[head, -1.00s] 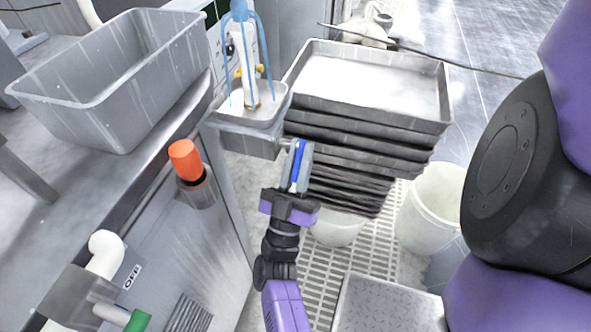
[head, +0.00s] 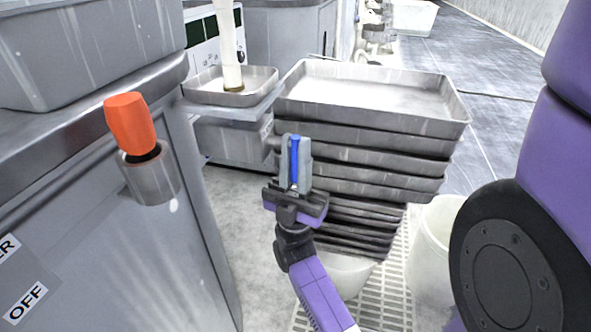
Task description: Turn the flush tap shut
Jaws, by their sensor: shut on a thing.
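The flush tap has a blue lever (head: 295,160), which stands upright between the grey fingers of my gripper (head: 297,162). My gripper is shut on this lever, in front of the stack of trays. A short grey stub (head: 272,143) shows just left of the fingers; the rest of the tap's body is hidden. A white pipe (head: 230,50) stands in a shallow metal basin (head: 260,86) behind and to the left. The pipe's top is cut off by the picture's edge. No blue water streams show around its visible part.
A stack of grey trays (head: 455,113) stands close behind and right of my gripper. An orange knob (head: 130,122) in a metal cup (head: 150,180) juts from the cabinet (head: 110,250) at left. A white bucket (head: 432,240) stands at lower right.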

